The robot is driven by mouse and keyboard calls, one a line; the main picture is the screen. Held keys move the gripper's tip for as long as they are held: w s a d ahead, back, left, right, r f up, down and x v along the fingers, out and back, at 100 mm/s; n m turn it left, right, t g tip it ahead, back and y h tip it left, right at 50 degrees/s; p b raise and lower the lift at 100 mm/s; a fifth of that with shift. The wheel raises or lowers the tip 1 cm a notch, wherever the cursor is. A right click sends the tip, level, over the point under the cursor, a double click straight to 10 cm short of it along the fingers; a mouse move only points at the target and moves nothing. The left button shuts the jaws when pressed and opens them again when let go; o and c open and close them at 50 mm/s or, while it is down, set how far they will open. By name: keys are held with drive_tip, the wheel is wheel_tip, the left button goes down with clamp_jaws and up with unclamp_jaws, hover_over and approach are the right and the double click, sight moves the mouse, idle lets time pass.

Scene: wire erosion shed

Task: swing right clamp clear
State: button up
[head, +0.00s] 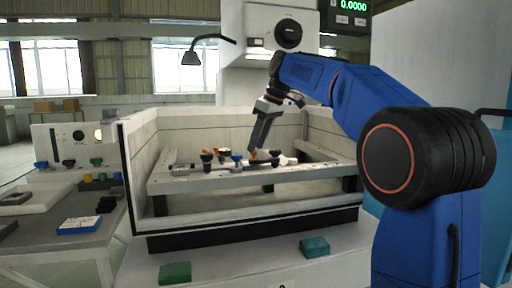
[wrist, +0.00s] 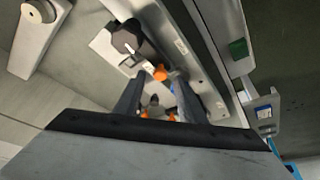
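The right clamp (head: 275,154), with a black knob, stands on the right part of the pale work frame (head: 190,182). An orange piece (head: 253,154) shows beside it, right under my gripper (head: 255,148). My gripper points down at the frame from above. In the wrist view, my gripper's two dark fingers (wrist: 157,82) stand apart. An orange tip (wrist: 160,73) shows between their ends, and a dark knob with more orange lies lower between them. I cannot tell whether the fingers touch anything. A black knob (wrist: 127,36) on a pale bar shows beyond the fingers.
Another clamp with a black knob (head: 206,156) and a blue knob (head: 238,158) stand left on the frame. Tank walls (head: 140,165) surround it. A machine head (head: 262,40) hangs above. A side bench (head: 95,215) with coloured knobs and a blue-edged tray is at left.

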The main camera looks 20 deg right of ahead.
drive_tip(key=shift+x, duration=0.85)
clamp_jaws()
